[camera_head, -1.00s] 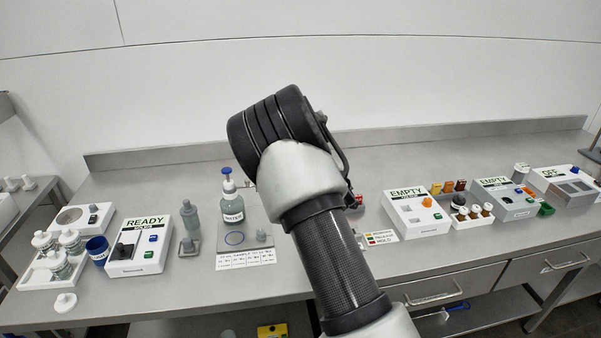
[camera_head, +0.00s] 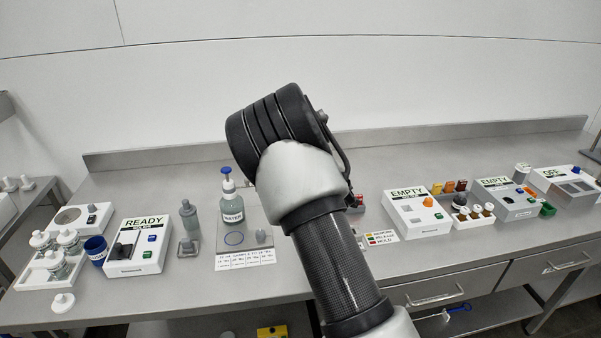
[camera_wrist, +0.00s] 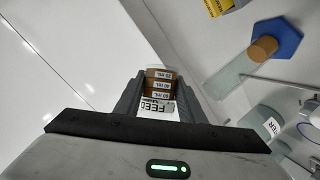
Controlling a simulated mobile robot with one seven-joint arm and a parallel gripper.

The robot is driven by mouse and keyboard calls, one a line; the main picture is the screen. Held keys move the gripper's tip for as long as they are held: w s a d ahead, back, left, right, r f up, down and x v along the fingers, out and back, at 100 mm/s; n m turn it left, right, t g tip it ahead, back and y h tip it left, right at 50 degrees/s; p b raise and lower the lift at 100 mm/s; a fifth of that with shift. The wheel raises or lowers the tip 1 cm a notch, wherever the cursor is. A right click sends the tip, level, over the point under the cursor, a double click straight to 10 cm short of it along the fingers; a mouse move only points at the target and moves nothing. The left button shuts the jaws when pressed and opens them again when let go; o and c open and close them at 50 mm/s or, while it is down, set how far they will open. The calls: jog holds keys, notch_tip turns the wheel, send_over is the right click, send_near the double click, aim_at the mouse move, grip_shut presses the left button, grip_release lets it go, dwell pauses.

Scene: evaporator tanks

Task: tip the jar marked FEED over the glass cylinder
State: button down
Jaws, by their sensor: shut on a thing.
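My gripper (camera_wrist: 158,100) is shut on the jar marked FEED (camera_wrist: 158,108) in the wrist view. The jar holds brown liquid and has several mL labels on its side; its mouth cannot be made out. The glass cylinder (camera_wrist: 238,76) is to the right of the jar and gripper, apart from them in the picture. It has a blue hexagonal base (camera_wrist: 285,40) and a brown part near that base, perhaps liquid. In the head view my arm hides the gripper, the jar and the cylinder.
A WATER bottle (camera_head: 231,205) with a blue top stands on a grey plate (camera_head: 262,218) left of my arm. A READY box (camera_head: 138,243) is farther left. EMPTY boxes (camera_head: 414,212) (camera_head: 506,198) and small brown bottles (camera_head: 475,210) are at the right.

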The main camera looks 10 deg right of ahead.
jog(key=shift+r+n+t+h+b, duration=0.6)
jog(key=shift+n+b, duration=0.6)
jog(key=shift+b, duration=2.9)
dwell(3.9)
